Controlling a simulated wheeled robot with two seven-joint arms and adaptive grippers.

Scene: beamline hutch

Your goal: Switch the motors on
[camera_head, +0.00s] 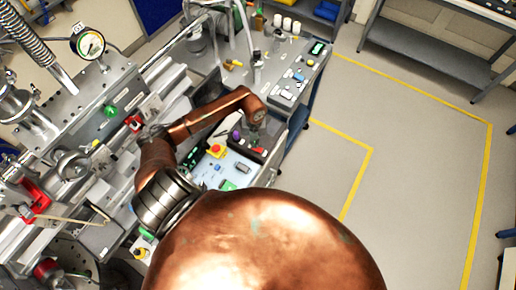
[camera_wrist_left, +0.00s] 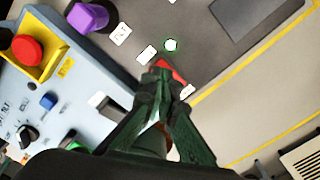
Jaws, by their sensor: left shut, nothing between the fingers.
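The control panel (camera_head: 205,175) lies below my left arm, with a red mushroom button on a yellow base (camera_head: 216,151). In the left wrist view this button (camera_wrist_left: 27,50) is at upper left, near a purple knob (camera_wrist_left: 87,17). A red piece (camera_wrist_left: 172,70), perhaps a switch, sits on the dark panel (camera_wrist_left: 185,25) beside a lit green round lamp (camera_wrist_left: 171,45) and white labels. My left gripper (camera_wrist_left: 158,82) is shut and empty, its tips over the near edge of the red piece and partly hiding it. I cannot tell whether they touch. In the head view the left gripper (camera_head: 254,132) is small.
The blue-grey panel also carries a blue button (camera_wrist_left: 48,101), a black knob (camera_wrist_left: 27,136) and a white button. Metal beamline equipment with a gauge (camera_head: 90,43) fills the left. A bench (camera_head: 290,75) with small items stands beyond. Yellow-marked floor (camera_head: 420,150) at right is open.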

